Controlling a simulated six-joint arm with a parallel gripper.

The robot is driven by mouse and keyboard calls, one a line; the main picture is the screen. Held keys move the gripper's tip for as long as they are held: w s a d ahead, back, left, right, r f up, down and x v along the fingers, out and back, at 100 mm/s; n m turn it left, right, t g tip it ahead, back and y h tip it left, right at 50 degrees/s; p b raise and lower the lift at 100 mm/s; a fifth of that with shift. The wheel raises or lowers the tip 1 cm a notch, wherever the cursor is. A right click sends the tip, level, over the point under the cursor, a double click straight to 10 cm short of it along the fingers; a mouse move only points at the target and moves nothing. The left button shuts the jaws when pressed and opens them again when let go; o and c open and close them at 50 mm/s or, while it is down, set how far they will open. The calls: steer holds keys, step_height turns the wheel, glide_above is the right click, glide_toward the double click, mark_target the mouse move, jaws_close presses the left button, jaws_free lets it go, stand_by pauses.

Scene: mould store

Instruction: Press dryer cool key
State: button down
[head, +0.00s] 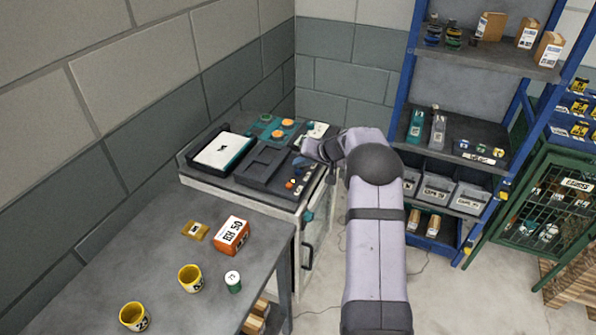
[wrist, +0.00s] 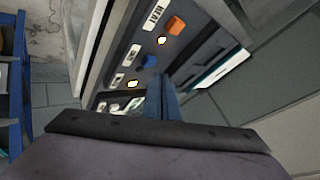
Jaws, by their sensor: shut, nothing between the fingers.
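The dryer's dark control panel (wrist: 185,45) fills the upper middle of the wrist view. It carries an orange key (wrist: 176,25) beside a "HEAT" label and a blue key (wrist: 150,62) lower down. The label (wrist: 132,55) near the blue key is too blurred to read. My gripper (wrist: 162,82) is shut and empty, its blue fingers pointing at the panel just below and right of the blue key. I cannot tell whether they touch it. In the head view my gripper (head: 303,161) is over the right side of the dryer (head: 262,166), near small coloured keys (head: 290,184).
Lit lamps (wrist: 162,40) sit among the keys. A grey table (head: 190,225) with yellow cups (head: 190,278) and an orange box (head: 231,235) stands at the front left. A blue shelf rack (head: 398,110) and green cage (head: 535,200) stand on the right.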

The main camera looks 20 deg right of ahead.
mark_target(301, 176)
step_height(301, 176, up, 6)
steer(key=p, duration=0.3)
stand_by(0.4)
stand_by(0.3)
steer(key=s+a+n+g, duration=0.2)
steer(key=s+a+g, duration=0.3)
steer(key=s+a, duration=1)
steer(key=s+f+n+g+h, duration=0.2)
steer(key=s+g+h, duration=0.1)
steer(key=s, duration=2.4)
steer(key=shift+s+a+f+n+g, duration=0.15)
steer(key=shift+s+a+n+g, duration=0.15)
steer(key=shift+a+n, duration=0.1)
